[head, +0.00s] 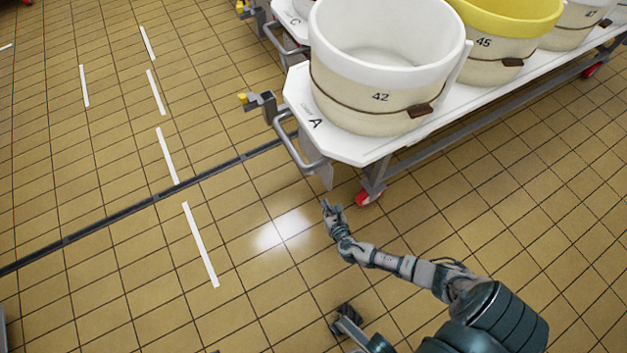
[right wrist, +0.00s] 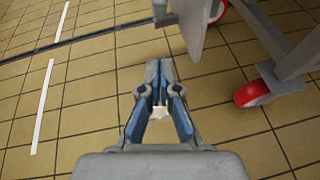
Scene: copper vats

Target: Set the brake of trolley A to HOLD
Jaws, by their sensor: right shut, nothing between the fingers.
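Trolley A (head: 345,148) is a white platform marked "A" with a grey handle (head: 300,150) at its near end. A grey plate (head: 325,176) hangs at its front corner; it also shows at the top of the right wrist view (right wrist: 189,22). I cannot tell if this plate is the brake, and no HOLD marking is readable. My right gripper (head: 326,205) is shut and empty, just below and apart from the plate. In the right wrist view its fingertips (right wrist: 160,72) meet over bare floor.
Tub 42 (head: 385,92) and yellow-rimmed tub 45 (head: 492,66) stand on the trolley. A red caster (head: 366,197) is close right of my right gripper, and also in the right wrist view (right wrist: 252,94). Another trolley, C, stands behind.

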